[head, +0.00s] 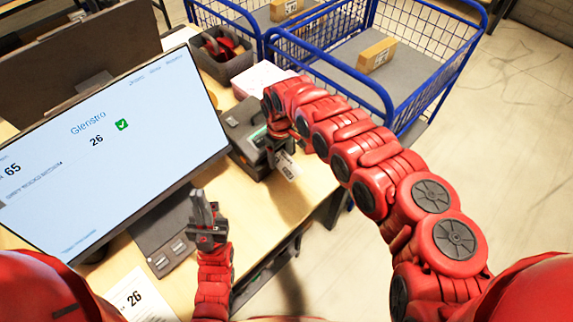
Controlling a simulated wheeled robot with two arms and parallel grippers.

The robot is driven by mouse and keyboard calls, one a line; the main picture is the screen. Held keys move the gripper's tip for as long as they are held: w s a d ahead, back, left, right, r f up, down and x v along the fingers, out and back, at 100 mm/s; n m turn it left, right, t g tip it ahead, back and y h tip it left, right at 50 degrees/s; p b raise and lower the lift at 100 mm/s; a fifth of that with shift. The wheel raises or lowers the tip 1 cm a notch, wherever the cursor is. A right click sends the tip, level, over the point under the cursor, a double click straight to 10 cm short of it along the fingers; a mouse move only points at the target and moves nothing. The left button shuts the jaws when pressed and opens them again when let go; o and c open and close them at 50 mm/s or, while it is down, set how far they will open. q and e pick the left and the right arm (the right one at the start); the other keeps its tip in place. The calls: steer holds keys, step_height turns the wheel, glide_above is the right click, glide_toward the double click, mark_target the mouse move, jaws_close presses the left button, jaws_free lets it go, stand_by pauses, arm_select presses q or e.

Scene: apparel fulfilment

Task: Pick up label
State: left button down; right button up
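The label (288,166) is a small white tag with dark print, at the front right of the black label printer (244,128). My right gripper (277,158) is beside the printer, pointing down, and appears shut on the label's edge. Its fingertips are small and dark, so the contact is hard to see exactly. My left gripper (204,205) is above the front of the table, to the left of the printer and away from the label. It holds nothing visible, and the gap between its fingers is unclear.
A large monitor (110,140) fills the left of the table (295,205). A grey bin (225,62) with red items stands behind the printer. Blue wire carts (395,85) with cardboard boxes stand beyond.

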mark_target(281, 158)
steer(key=shift+r, duration=0.1)
stand_by(0.3)
steer(key=shift+r, duration=0.5)
step_height(281, 158, up, 2)
steer(key=shift+d+r+b, duration=0.1)
steer(key=shift+b, duration=0.6)
steer(key=s+a+p, duration=0.1)
steer(key=s+p, duration=0.3)
steer(key=s, duration=0.1)
steer(key=s+a+r+p, duration=0.1)
steer(key=s+p, duration=0.4)
steer(key=s+a+p, duration=0.1)
steer(key=s+p, duration=0.3)
steer(key=s, duration=0.1)
steer(key=shift+s+r+p, duration=0.3)
steer(key=shift+s+r, duration=0.05)
steer(key=shift+s, duration=0.05)
steer(key=shift+w, duration=0.1)
